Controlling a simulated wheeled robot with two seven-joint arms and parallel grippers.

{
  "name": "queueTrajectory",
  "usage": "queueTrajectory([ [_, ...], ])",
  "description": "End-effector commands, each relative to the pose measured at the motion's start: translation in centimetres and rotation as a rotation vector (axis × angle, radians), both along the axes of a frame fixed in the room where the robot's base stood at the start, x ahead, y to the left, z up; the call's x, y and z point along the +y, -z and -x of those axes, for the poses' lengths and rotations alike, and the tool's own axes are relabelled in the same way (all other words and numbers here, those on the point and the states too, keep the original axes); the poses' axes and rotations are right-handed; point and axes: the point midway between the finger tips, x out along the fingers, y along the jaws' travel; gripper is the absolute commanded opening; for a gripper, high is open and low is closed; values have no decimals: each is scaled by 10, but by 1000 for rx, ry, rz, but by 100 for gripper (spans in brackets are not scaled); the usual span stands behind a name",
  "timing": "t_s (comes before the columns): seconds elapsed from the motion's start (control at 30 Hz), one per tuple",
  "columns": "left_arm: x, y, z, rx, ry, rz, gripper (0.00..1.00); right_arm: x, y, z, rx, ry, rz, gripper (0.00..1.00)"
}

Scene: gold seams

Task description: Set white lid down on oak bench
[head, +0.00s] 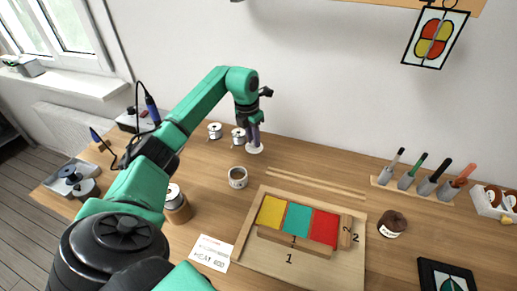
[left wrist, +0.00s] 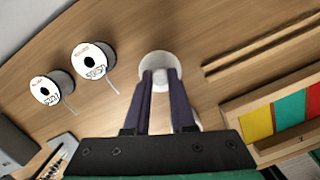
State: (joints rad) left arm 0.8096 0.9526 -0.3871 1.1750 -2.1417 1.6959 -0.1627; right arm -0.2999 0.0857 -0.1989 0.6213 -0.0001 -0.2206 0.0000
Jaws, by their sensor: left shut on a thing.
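My left gripper (head: 254,141) points down, shut on the white lid (head: 255,149). The lid is at or just above the oak bench (head: 205,152), near its back edge; I cannot tell whether it touches the wood. In the left wrist view the lid (left wrist: 158,62) shows round and pale around the fingertips of the gripper (left wrist: 160,78). A small open white pot (head: 238,178) stands on the bench in front of the lid. My right gripper is not in view.
Two wire spools (head: 215,131) (head: 238,136) stand left of the lid. Wooden strips (head: 315,182) and a framed board (head: 247,222) with yellow, teal and red glass lie to the right. A labelled card (head: 211,252) lies in front. Bare bench surrounds the lid's right side.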

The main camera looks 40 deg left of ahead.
Motion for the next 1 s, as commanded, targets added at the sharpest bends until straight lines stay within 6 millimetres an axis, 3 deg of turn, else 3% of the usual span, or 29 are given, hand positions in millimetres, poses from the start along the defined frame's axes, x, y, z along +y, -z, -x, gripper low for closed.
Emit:
queueTrajectory([
  [0.2, -1, 35, 1, 2, 1, 2, 0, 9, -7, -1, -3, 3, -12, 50],
  [0.5, -1, 40, 0, 0, 3, 0, 0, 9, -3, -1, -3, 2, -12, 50],
  [0.53, -1, 39, 0, 0, 3, 0, 30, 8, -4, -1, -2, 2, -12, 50],
  [0.6, -1, 39, 0, 0, 3, 1, 53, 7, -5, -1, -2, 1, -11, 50],
  [1.0, 0, 29, 0, -2, 4, 0, 53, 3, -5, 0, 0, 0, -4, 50],
])
